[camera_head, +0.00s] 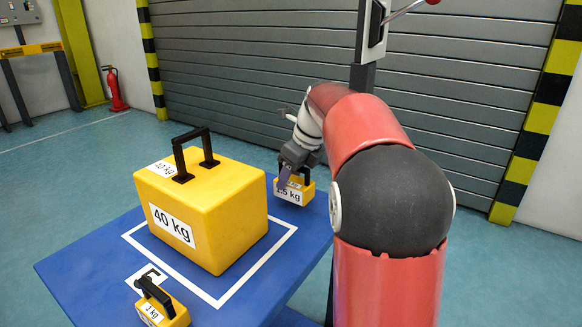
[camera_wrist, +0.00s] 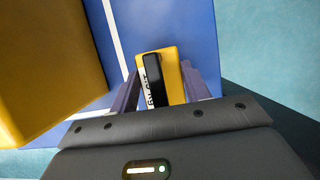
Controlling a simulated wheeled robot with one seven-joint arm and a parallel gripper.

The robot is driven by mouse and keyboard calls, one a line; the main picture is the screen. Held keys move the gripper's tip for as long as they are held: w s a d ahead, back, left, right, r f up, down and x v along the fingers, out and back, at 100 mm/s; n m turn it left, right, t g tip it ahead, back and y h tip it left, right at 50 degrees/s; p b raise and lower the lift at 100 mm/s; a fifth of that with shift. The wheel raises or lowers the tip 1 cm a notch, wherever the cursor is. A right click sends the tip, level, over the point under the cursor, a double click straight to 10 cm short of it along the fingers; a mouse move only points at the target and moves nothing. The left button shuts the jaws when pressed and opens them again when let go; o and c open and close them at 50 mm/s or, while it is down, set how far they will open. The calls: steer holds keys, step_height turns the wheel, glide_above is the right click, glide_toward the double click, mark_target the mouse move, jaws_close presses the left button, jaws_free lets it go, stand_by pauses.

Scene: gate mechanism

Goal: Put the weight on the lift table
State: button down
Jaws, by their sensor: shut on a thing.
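A small yellow weight (camera_head: 289,195) labelled 1.5 kg with a black handle is at the far right corner of the blue table (camera_head: 90,262). My gripper (camera_head: 291,176) reaches it from above and is shut on its handle. In the wrist view the yellow weight (camera_wrist: 171,62) sits between the two fingers of my gripper (camera_wrist: 160,80), over the blue top (camera_wrist: 195,22). I cannot tell whether the weight's base touches the table. The arm hides part of the table's right side.
A large yellow 40 kg weight (camera_head: 205,215) stands inside the white outline on the table, left of my gripper. A small 1 kg weight (camera_head: 163,308) stands at the near edge. A grey shutter gate (camera_head: 270,75) is behind. A red fire extinguisher (camera_head: 116,90) stands far left.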

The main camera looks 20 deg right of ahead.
step_height(320, 180, down, 2)
steer(key=shift+f, duration=0.25)
steer(key=c, duration=0.7)
jaws_free()
steer(key=shift+f, duration=0.2)
